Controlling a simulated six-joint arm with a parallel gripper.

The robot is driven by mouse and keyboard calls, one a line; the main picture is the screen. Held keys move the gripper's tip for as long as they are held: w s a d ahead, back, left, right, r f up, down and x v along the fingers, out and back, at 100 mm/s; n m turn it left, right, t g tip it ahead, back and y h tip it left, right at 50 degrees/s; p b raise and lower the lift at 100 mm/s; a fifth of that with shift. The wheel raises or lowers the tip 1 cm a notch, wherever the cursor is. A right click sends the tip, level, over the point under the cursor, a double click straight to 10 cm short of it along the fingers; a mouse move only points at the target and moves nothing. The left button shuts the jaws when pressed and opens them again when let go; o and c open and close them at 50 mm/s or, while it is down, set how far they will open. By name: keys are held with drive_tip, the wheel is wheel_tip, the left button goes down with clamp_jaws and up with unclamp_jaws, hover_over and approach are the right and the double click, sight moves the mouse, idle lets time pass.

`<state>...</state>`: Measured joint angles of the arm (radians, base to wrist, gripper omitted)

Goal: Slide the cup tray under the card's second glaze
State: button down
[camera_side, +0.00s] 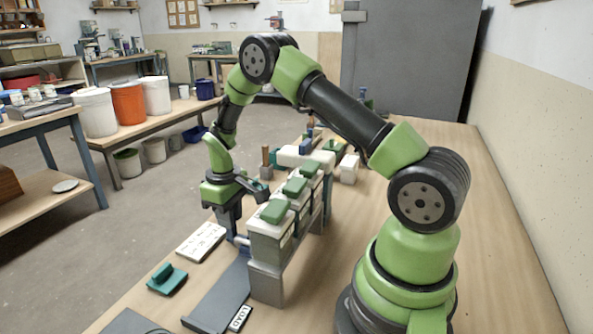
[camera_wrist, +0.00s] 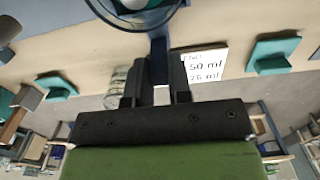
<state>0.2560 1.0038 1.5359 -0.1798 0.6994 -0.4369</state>
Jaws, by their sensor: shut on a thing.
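My gripper (camera_side: 232,228) is low beside the near end of a row of glaze dispensers with green lids (camera_side: 276,211). In the wrist view, my gripper (camera_wrist: 157,92) is shut on a blue-grey bar (camera_wrist: 158,62), apparently the cup tray's handle. In the side view the dispensers and gripper mostly hide the tray.
A dark track ends at a LOAD label (camera_side: 239,317) near the front. A teal block (camera_side: 167,279) lies on the bench left of it. A clear glass (camera_wrist: 116,82) stands left of my fingers in the wrist view. White blocks (camera_side: 348,168) stand behind the row.

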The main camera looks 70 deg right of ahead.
drive_tip(key=shift+d, duration=3.6)
drive_tip(key=c, duration=1.1)
unclamp_jaws()
drive_tip(key=shift+r, duration=3.5)
